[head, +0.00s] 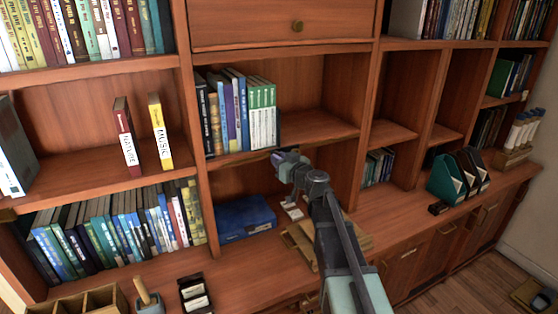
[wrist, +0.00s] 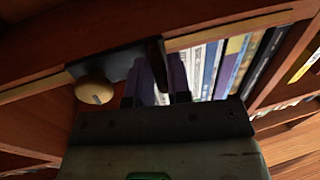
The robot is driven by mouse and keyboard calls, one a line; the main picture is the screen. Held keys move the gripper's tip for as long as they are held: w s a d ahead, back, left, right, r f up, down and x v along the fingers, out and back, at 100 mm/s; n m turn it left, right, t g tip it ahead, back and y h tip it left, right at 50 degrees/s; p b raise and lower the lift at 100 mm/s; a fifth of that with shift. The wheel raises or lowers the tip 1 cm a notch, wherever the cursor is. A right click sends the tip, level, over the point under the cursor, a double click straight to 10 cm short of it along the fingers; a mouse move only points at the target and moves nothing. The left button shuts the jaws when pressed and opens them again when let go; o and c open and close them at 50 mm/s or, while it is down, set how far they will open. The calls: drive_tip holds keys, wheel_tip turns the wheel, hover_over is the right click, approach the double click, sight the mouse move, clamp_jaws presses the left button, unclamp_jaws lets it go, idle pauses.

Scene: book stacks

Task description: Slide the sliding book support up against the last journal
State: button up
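The sliding book support shows in the wrist view as a black piece (wrist: 112,62) at the shelf edge, with a round wooden knob (wrist: 95,92) under it. Its narrow dark upright part reaches down between my fingers. In the head view I cannot make it out; my gripper covers that spot. The journals (head: 262,112), white with green tops, stand upright at the right end of the book row. My gripper (head: 280,157) is at the front edge of that shelf, just below and right of them. In the wrist view its purple fingers (wrist: 160,95) are apart, with a gap between them.
Books (head: 225,110) fill the shelf left of the journals; the shelf to their right (head: 315,127) is bare. A wooden upright (head: 366,130) bounds the bay. Below lie a blue box (head: 245,217) and a wooden tray (head: 300,243) beside my arm. A drawer (head: 280,22) is above.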

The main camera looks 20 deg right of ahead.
drive_tip(key=o, duration=0.3)
drive_tip(key=v, duration=1)
drive_tip(key=shift+s, duration=0.4)
drive_tip(key=shift+d, duration=0.15)
